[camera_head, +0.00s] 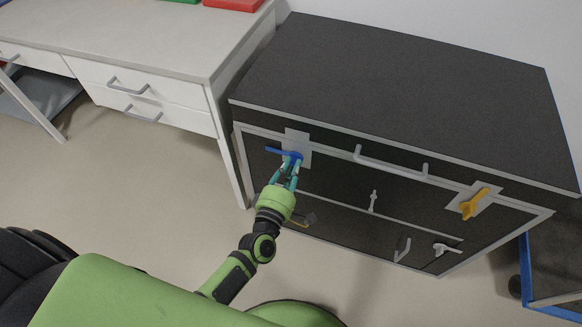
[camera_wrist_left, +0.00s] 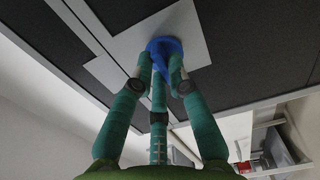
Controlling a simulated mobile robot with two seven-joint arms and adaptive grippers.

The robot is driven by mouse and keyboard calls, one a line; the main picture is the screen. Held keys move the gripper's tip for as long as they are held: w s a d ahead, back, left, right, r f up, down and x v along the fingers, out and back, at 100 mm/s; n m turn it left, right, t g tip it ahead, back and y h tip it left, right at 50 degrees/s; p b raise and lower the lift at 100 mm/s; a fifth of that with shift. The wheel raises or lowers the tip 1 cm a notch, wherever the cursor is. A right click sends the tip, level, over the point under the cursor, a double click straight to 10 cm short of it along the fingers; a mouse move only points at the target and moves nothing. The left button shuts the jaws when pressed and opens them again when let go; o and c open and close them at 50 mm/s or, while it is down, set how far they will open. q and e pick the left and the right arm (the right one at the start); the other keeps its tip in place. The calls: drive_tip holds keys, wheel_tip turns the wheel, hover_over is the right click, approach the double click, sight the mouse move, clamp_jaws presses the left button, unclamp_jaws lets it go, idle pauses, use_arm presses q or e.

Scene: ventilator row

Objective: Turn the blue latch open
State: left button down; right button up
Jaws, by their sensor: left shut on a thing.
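The blue latch (camera_head: 283,152) sits on a pale square plate (camera_head: 303,140) near the top left of the dark cabinet front. Its handle points left, about level. My left gripper (camera_head: 287,165) reaches up to it from below, with its fingers shut on the latch near its hub. In the left wrist view the blue latch (camera_wrist_left: 164,47) shows between my green fingertips (camera_wrist_left: 165,65), in front of the pale plate (camera_wrist_left: 150,42). The fingers hide part of the latch there. My right gripper is in neither view.
A yellow latch (camera_head: 474,204) sits on another plate at the cabinet's right. A long grey handle (camera_head: 390,163) and several smaller grey handles are on the front. The dark cabinet top (camera_head: 400,90) is bare. A white desk (camera_head: 150,35) with drawers stands to the left.

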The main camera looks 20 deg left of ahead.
use_arm(q)
drive_tip(key=c, duration=1.2)
unclamp_jaws()
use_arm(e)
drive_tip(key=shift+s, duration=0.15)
use_arm(q)
drive_tip(key=s, duration=1.2)
drive_tip(key=shift+a, duration=0.2)
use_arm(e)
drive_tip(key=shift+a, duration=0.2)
